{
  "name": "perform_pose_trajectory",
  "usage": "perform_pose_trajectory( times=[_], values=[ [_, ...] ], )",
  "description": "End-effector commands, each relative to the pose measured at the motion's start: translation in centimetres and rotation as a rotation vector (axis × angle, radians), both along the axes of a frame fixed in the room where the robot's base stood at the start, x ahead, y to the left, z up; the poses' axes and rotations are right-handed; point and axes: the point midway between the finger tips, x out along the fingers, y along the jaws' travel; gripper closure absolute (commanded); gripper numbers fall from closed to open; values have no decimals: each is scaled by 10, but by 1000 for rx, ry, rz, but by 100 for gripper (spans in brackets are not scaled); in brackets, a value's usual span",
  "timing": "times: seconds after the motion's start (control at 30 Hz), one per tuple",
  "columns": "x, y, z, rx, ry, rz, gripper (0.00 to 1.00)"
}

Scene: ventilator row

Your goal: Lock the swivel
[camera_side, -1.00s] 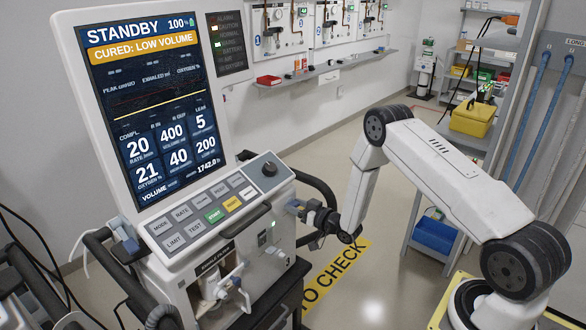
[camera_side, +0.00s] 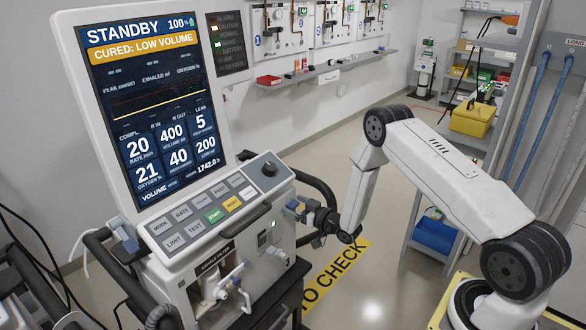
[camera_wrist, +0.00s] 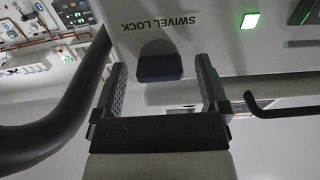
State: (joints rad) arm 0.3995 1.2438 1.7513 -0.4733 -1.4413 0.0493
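The swivel lock is a small dark blue tab (camera_wrist: 160,67) on the pale side panel, below the printed words SWIVEL LOCK in the wrist view. My gripper (camera_wrist: 161,63) is open, with one ridged finger on each side of the tab and a visible gap to both. In the side view, my gripper (camera_side: 305,210) is at the right flank of the ventilator (camera_side: 180,264). A small blue and yellowish part shows at its tips there, too small to tell apart. Whether the fingers touch the panel is unclear.
A black curved handrail (camera_side: 318,186) runs close beside my gripper; it is large at left in the wrist view (camera_wrist: 60,118). A dark hook-like bar (camera_wrist: 280,101) lies right of the fingers, and a green light (camera_wrist: 250,20) glows above. Open floor lies below my arm.

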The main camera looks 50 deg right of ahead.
Motion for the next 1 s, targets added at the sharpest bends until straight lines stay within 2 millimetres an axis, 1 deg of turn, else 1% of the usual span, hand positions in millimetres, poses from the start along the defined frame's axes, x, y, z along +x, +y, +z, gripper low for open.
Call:
perform_pose_trajectory(
  times=[0.27,0.47,0.57,0.9,1.0],
  values=[
    [-1,0,0,2,1,0,6],
    [-10,-1,-1,3,2,-2,6],
    [-19,-2,-1,3,2,-2,6],
    [-60,-5,-1,2,2,-3,6],
    [-69,-5,0,2,2,-1,6]
  ],
)
